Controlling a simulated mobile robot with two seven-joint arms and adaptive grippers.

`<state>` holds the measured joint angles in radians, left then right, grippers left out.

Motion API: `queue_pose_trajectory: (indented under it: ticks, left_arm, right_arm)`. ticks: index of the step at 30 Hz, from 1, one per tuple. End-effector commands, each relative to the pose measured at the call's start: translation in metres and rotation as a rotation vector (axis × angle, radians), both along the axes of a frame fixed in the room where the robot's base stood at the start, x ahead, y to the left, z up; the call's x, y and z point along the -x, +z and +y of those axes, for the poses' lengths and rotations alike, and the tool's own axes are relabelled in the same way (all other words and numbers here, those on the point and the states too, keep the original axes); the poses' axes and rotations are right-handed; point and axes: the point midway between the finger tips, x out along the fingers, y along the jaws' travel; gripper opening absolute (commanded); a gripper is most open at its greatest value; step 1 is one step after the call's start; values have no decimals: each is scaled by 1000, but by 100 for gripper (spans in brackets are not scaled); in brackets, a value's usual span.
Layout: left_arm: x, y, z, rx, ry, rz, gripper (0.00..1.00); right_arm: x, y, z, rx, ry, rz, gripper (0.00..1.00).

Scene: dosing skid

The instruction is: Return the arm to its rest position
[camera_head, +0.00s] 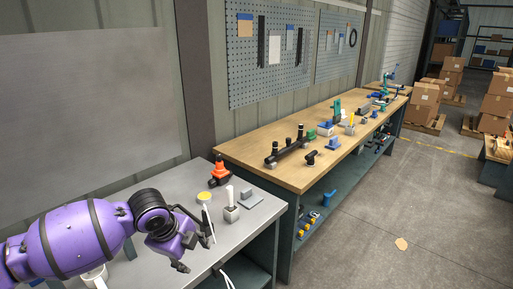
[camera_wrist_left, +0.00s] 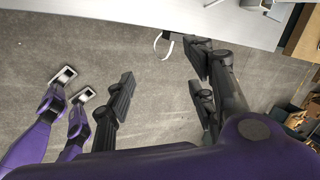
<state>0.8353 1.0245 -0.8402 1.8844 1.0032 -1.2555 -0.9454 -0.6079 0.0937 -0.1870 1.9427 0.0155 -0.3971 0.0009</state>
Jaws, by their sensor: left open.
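My left arm, purple with black bands, comes in from the left in the head view. Its left gripper (camera_head: 197,245) is open and empty, at the front edge of the grey metal table (camera_head: 258,217). The black fingers are spread apart and touch nothing that I can see. In the left wrist view the left gripper (camera_wrist_left: 160,85) is also open, with bare concrete floor showing between its fingers. My right gripper is not seen in either view.
On the grey table stand an orange-red cone-shaped item (camera_head: 219,170), a yellow disc (camera_head: 205,196) and a grey block with a white upright piece (camera_head: 231,212). A white mug-like item (camera_head: 95,277) is partly hidden by my arm. A wooden bench (camera_head: 262,165) with fittings adjoins; floor (camera_head: 400,215) at right is mostly clear.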

Motion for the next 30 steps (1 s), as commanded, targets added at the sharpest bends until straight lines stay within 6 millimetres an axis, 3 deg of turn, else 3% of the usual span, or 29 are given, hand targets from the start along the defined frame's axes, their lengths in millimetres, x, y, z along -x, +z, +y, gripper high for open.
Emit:
queue_pose_trajectory:
  ticks: [3, 9, 13, 16, 20, 23, 30]
  left_arm:
    - [-16, -9, -40, 184, 130, -101, 50]
    - [-20, -27, -86, 507, 355, -188, 50]
    - [-6, -48, -101, 731, 536, -205, 50]
    - [14, -68, -99, 891, 702, -212, 50]
    - [52, -103, -79, 1034, 925, -221, 50]
    - [93, -136, -55, 1084, 1096, -229, 50]
    - [221, -218, -1, 1003, 1444, -208, 50]
  right_arm:
    - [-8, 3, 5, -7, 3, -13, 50]
    - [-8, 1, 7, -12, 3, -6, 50]
    - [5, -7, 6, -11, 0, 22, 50]
    - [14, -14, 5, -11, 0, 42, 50]
    - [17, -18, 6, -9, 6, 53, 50]
    - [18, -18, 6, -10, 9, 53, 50]
    - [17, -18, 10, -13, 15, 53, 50]
